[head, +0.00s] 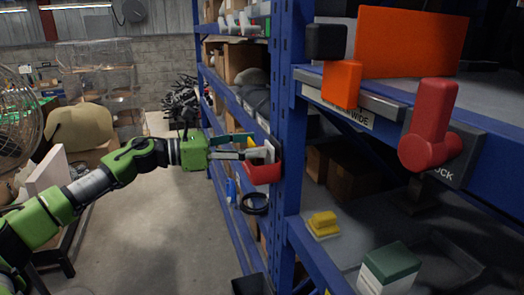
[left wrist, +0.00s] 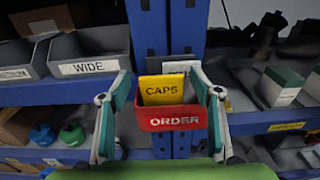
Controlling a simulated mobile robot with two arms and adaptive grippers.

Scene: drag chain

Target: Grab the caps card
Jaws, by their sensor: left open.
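The yellow caps card (left wrist: 163,90), lettered "CAPS", stands upright in a red bin (left wrist: 175,119) lettered "ORDER" on the blue shelf post. A grey-white card (left wrist: 180,66) stands behind it. In the head view the red bin (head: 264,173) hangs on the post, with a bit of yellow (head: 251,143) showing between my fingers. My left gripper (head: 247,146) is open and reaches to the bin; in the left wrist view its fingers (left wrist: 160,78) are spread on either side of the caps card. Whether they touch it I cannot tell. My right gripper is not in view.
Blue shelving (head: 290,120) stands close beside the bin. A "WIDE" bin (left wrist: 90,62) is at the left of the post in the wrist view. A red knob-like part (head: 432,130), an orange block (head: 341,84) and a green-white box (head: 389,268) are on the shelves. The aisle floor is clear.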

